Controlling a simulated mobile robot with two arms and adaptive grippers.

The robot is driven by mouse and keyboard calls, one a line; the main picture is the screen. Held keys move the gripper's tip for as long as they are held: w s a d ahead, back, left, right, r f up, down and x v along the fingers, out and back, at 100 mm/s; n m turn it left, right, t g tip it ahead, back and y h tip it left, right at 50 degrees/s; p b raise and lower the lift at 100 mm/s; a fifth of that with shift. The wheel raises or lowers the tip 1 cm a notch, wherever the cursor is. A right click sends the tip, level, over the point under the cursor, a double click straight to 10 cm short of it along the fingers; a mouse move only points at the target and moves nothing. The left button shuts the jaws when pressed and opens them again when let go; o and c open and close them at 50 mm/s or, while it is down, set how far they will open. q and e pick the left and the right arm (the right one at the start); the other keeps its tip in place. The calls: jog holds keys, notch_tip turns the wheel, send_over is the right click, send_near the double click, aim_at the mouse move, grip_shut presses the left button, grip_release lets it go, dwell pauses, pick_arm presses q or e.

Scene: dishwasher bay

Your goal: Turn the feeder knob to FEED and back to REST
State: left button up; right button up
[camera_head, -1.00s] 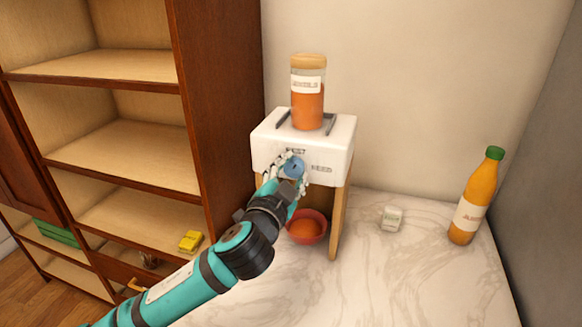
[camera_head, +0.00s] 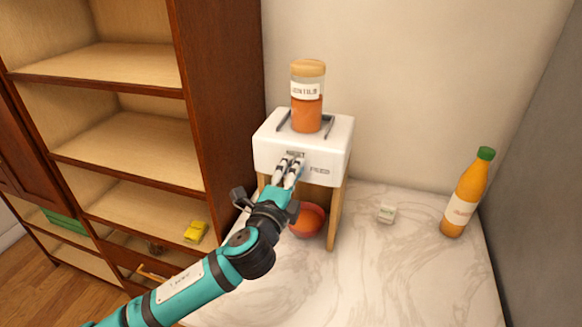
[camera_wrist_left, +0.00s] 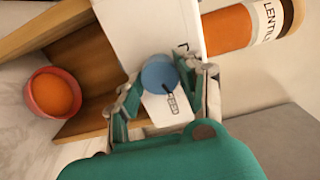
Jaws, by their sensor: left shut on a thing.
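The white feeder box (camera_head: 270,150) stands on wooden legs, with REST and FEED printed on its front. The blue knob (camera_wrist_left: 159,73) shows in the left wrist view; my fingers hide it in the head view. A dark pointer line at the knob's edge faces the FEED print in the wrist view. My left gripper (camera_head: 288,163) is at the box front, shut on the knob, one finger on each side. A jar of orange lentils (camera_head: 307,112) stands upright on top. A red bowl (camera_head: 307,220) with orange contents sits under the box. My right gripper is not in view.
A wooden shelf (camera_head: 130,150) with a yellow item (camera_head: 196,231) is at left. The counter's front is clear.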

pick_arm(q)
jog(key=shift+m+p, duration=0.65)
jog(key=shift+m, duration=0.55)
jog(key=shift+f, duration=0.1)
jog(key=o, duration=1.1)
jog(key=shift+o, duration=0.2)
jog(key=v, duration=1.2)
